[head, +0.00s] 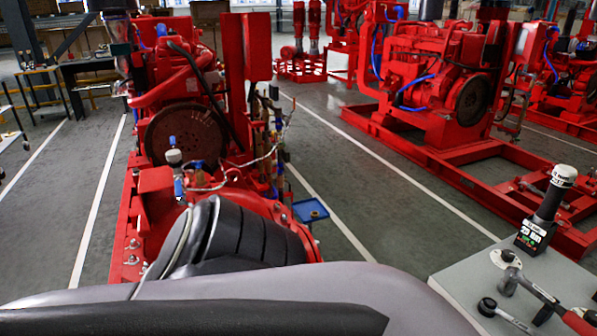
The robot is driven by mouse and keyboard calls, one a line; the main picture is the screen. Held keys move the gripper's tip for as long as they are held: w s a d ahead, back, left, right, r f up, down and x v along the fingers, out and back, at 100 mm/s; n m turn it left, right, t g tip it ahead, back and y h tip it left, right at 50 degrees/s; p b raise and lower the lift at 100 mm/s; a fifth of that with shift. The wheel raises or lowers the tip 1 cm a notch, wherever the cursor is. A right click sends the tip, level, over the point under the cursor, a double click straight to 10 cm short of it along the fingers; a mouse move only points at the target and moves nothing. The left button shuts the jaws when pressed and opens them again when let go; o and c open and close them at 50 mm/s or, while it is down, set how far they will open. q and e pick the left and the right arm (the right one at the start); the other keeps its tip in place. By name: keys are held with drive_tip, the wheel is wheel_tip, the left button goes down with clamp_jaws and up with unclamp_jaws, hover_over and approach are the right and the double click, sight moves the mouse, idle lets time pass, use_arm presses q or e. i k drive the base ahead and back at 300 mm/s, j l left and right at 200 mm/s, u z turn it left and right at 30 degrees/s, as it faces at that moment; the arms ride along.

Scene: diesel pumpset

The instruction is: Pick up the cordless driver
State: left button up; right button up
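The cordless driver (549,206) appears to be the dark upright tool at the right, with a pale rounded top and a labelled block at its base. It stands on the far part of a light grey table (463,283). Nothing is touching it. Neither of my grippers is in view. A large grey and black arm part of mine crosses the bottom and hides what lies behind it.
A red-handled hammer (545,300) and a black round-headed tool (489,307) lie on the table nearer than the driver. A red pumpset (160,90) stands ahead at left. Another red pumpset (430,95) stands behind the table. Grey floor lies between them.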

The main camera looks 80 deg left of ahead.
sight(562, 177)
drive_tip(key=u, duration=2.95)
drive_tip(key=z, duration=0.15)
drive_tip(key=k+l+u, duration=0.15)
drive_tip(key=k, duration=0.3)
drive_tip(key=l+z, duration=0.1)
drive_tip(key=z, duration=0.4)
drive_tip(key=l+z, duration=0.1)
drive_tip(key=z, duration=0.4)
drive_tip(key=l+z, duration=0.15)
drive_tip(key=z, duration=0.35)
